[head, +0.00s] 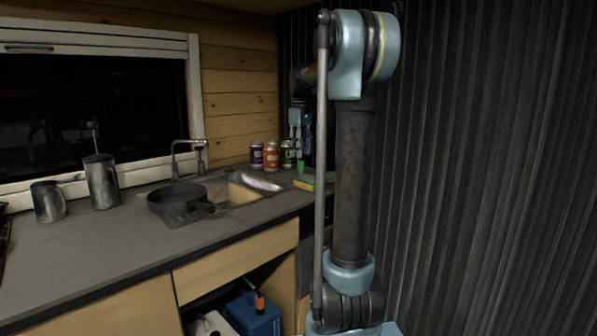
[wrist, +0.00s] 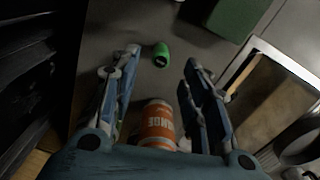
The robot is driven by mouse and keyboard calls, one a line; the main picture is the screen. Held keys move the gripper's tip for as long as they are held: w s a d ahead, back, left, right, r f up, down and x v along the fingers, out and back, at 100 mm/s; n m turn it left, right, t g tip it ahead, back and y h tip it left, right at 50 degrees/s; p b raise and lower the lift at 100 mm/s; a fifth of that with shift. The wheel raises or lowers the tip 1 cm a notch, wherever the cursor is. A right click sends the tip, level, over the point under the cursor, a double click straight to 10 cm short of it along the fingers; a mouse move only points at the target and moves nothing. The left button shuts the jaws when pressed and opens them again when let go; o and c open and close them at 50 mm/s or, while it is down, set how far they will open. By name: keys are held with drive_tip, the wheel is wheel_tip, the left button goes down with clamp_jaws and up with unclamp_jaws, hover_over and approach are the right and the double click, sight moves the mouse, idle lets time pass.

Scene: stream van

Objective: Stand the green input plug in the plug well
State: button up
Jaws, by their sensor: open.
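The green input plug (wrist: 161,55) is a small green piece with a dark end. It lies between and just past the fingertips in the wrist view. A small green piece (head: 301,167) that looks like it shows on the counter in the head view, beside the cans. I cannot tell surely whether it is upright. My gripper (wrist: 162,72) is open and empty, its fingers apart to the left and right of the plug. In the head view it hangs above the counter's far right, partly behind my arm. I cannot make out the plug well in either view.
An orange can (wrist: 157,125) stands near the plug, with purple (head: 256,155) and green (head: 287,154) cans beside it. The sink (head: 240,192) and a dark pan (head: 178,196) are to the left. Two metal jugs stand further left.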

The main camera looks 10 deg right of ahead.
sight(301, 161)
drive_tip(key=shift+s+f, duration=0.1)
drive_tip(key=shift+f, duration=2.55)
clamp_jaws()
